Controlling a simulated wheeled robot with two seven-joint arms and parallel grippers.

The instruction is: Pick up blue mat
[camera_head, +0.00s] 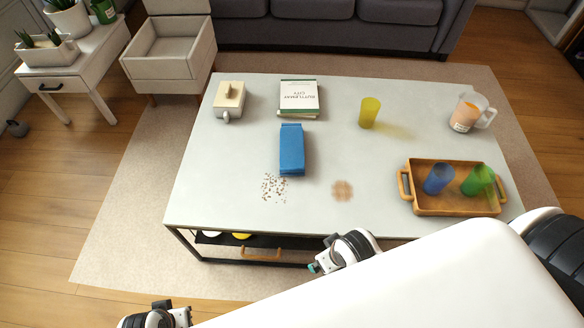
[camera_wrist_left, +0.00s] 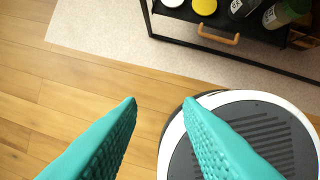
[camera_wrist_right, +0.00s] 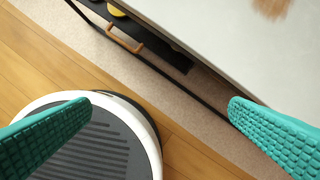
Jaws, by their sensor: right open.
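A blue, bag-like object (camera_head: 292,150) lies on the white table (camera_head: 230,170), left of its middle. I see no flat, spread-out blue mat; whether this is the mat I cannot tell. My right gripper (camera_head: 316,266) is at the table's front edge, in front of the blue object and apart from it. Its fingers are wide open and empty in the right wrist view (camera_wrist_right: 160,105). My left gripper (camera_head: 182,316) is at the bottom left, over the floor. Its fingers are apart and empty in the left wrist view (camera_wrist_left: 161,104).
Scattered brown bits (camera_head: 272,187) and a brown stain (camera_head: 342,190) are near the blue object. A book stack (camera_head: 299,98), butter dish (camera_head: 229,101), yellow cup (camera_head: 369,113), pitcher (camera_head: 467,112), and tray (camera_head: 455,206) with blue and green cups share the table. A shelf lies underneath.

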